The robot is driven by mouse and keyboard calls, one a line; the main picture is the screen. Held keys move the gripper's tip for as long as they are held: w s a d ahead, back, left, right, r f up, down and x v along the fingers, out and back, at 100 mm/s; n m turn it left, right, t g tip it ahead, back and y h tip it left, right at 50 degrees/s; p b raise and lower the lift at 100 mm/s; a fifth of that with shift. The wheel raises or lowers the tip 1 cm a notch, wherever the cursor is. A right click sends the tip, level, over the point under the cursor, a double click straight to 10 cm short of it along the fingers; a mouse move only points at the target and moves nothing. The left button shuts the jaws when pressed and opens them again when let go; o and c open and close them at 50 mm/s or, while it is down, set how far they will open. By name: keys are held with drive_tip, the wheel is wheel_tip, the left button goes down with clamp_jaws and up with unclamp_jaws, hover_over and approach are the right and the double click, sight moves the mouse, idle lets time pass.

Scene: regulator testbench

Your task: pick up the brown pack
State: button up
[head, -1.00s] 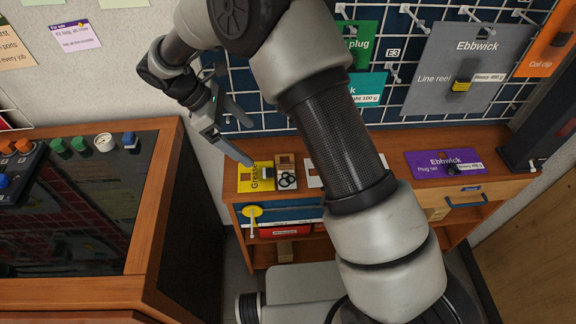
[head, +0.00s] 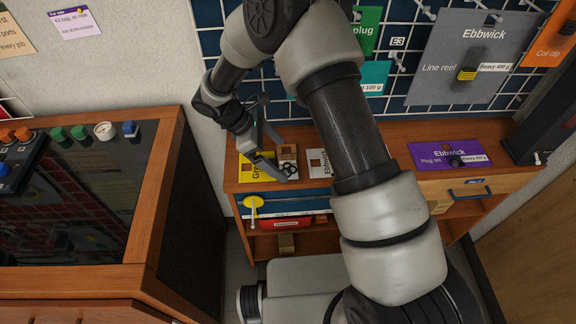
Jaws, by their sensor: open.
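A small brown block (head: 286,243) stands on the lower shelf of the bench, under the worktop. Small brown patches also show on the worktop near the white Ebbwick card (head: 323,163); I cannot tell for sure which brown thing is the pack. My gripper (head: 280,160) is open, with its fingers apart over the left end of the worktop. It is above the yellow card (head: 252,176) and the tan holder with dark rings (head: 287,165), partly covering both. I see nothing between the fingers.
A purple Ebbwick card (head: 435,154) with a dark item lies on the worktop's right. A yellow round-topped piece (head: 253,202) stands out at the front edge. A wood-framed console (head: 150,200) stands at the left. A blue pegboard (head: 405,103) with hanging cards rises behind.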

sight(288, 164)
drive_tip(key=x, duration=0.3)
drive_tip(key=shift+d+f, duration=0.2)
drive_tip(key=shift+f, duration=0.05)
drive_tip(key=c, duration=1.2)
drive_tip(key=shift+r, duration=0.15)
